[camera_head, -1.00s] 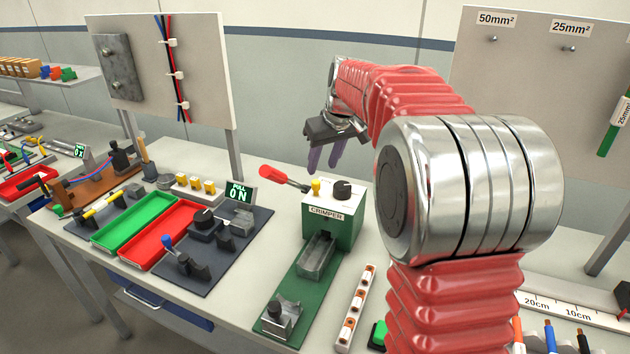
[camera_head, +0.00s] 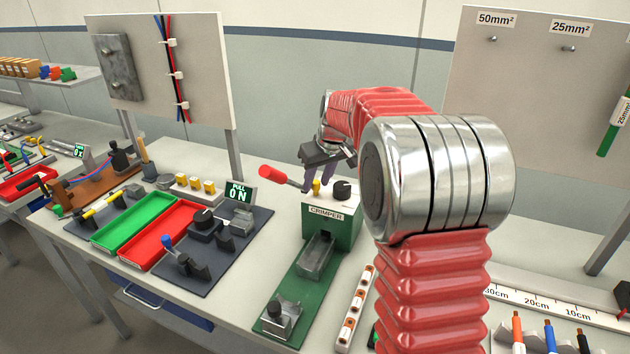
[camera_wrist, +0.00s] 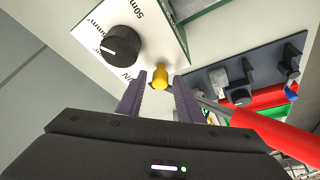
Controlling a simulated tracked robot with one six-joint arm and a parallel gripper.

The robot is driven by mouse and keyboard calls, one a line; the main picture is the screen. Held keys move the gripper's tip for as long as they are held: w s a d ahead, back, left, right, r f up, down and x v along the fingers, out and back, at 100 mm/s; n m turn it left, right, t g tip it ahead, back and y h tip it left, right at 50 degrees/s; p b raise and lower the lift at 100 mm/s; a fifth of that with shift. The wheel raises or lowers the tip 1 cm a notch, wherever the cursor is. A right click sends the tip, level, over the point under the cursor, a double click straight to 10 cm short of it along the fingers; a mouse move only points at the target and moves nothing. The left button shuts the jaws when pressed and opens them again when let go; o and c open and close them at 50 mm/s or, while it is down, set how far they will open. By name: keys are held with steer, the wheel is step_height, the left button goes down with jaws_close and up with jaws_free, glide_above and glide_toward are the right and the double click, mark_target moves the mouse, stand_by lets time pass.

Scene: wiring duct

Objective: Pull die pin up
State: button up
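The die pin, a small yellow knob, (camera_wrist: 160,77) stands on the white top of the green crimper (camera_head: 345,237). It also shows in the head view (camera_head: 317,187). My gripper (camera_wrist: 158,88) is open, with its two purple-grey fingers on either side of the pin in the wrist view. The fingertips come close to the pin; whether they touch it cannot be told. In the head view my gripper (camera_head: 318,185) is just above the crimper top.
A black dial (camera_wrist: 120,45) sits beside the pin. The crimper's red-handled lever (camera_head: 281,177) sticks out left, and its red grip (camera_wrist: 280,135) shows in the wrist view. A dark pull-test plate with a "PULL 0 N" display (camera_head: 239,193) lies to the left.

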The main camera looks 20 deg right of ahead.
jaws_close()
steer(key=shift+r, duration=0.1)
stand_by(0.3)
steer(key=shift+w+r, duration=0.1)
steer(key=shift+r, duration=1)
steer(key=shift+c, duration=0.5)
jaws_free()
steer(key=shift+o, duration=1.4)
